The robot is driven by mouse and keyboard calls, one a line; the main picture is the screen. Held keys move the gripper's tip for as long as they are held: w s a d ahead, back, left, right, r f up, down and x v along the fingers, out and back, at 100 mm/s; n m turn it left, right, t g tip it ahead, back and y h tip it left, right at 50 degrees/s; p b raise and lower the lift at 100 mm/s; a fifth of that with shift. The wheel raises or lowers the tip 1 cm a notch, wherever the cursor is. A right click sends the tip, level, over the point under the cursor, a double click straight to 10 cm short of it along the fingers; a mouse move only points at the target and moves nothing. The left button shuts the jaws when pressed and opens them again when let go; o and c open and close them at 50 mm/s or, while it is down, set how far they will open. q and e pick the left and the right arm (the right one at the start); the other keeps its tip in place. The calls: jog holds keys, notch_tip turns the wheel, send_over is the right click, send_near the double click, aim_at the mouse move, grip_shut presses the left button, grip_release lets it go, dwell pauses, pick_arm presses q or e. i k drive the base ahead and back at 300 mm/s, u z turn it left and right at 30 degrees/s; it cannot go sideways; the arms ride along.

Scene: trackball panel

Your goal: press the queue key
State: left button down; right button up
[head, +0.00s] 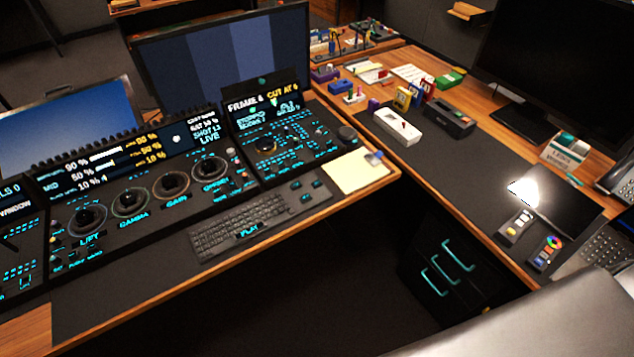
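The trackball panel (150,215) stands on the desk at the left. It has several round rings with balls labelled LIFT, GAMMA, GAIN and what looks like OFFSET, and a lit display (120,160) above them. A black keyboard (225,232) with a lit PLAY label lies in front. I cannot read which key is the queue key; the small labels are too blurred. Neither of my grippers is in view.
A pale notepad (345,177) lies right of the keyboard. Monitors (225,55) stand behind the panel. The right desk wing (440,170) holds a white device (398,127), small boxes, remotes and phones. A large grey surface (560,325) fills the bottom right corner.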

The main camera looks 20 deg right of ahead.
aim_at(317, 184)
jog(key=u, duration=2.75)
jog(key=k, duration=1.3)
jog(key=z, duration=1)
